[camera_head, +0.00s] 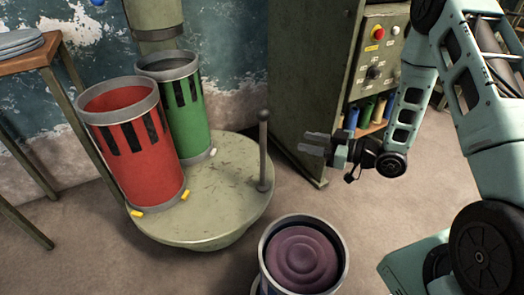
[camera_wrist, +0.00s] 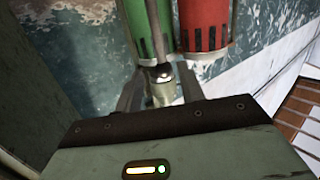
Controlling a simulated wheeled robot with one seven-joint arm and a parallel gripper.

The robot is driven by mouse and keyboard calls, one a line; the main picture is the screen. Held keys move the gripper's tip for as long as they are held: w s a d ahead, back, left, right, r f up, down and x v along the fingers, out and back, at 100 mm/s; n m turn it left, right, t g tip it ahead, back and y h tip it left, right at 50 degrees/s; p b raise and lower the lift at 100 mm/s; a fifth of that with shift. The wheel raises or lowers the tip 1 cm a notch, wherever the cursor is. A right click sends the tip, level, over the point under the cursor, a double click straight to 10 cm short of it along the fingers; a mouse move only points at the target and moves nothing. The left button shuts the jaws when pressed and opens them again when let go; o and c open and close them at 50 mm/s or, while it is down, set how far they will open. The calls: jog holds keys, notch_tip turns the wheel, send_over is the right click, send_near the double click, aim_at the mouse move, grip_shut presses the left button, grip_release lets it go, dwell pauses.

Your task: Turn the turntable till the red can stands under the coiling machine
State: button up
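The red can (camera_head: 138,155) stands on the near left of the round olive turntable (camera_head: 225,190). The green can (camera_head: 190,115) stands behind it, with an olive cylinder (camera_head: 155,15) above or behind its rim. An upright post (camera_head: 263,150) with a rounded top rises from the turntable's right side. My gripper (camera_head: 312,146) is right of the post, apart from it, open and empty. In the upside-down wrist view the post (camera_wrist: 153,30) lines up between the open fingers (camera_wrist: 162,92), with the green can (camera_wrist: 147,22) left and red can (camera_wrist: 204,25) right. I cannot tell which part is the coiling machine.
An olive cabinet (camera_head: 310,70) with a control panel and a shelf of colored spools stands behind my gripper. A can with purple contents (camera_head: 302,258) stands on the floor in front. A wooden table (camera_head: 28,60) is at left. Yellow blocks (camera_head: 136,213) sit beside the red can's base.

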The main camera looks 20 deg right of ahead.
aim_at(263, 133)
jog(key=shift+t+y, duration=0.5)
jog(key=b+x, duration=0.2)
jog(key=x, duration=0.3)
jog(key=f+b+x, duration=0.1)
jog(key=b+x, duration=0.1)
jog(key=x, duration=0.3)
jog(key=f+b+x, duration=0.1)
jog(key=b+x, duration=0.1)
jog(key=x, duration=0.3)
jog(key=shift+w+d+f, duration=0.1)
jog(key=shift+w+f, duration=0.05)
grip_shut()
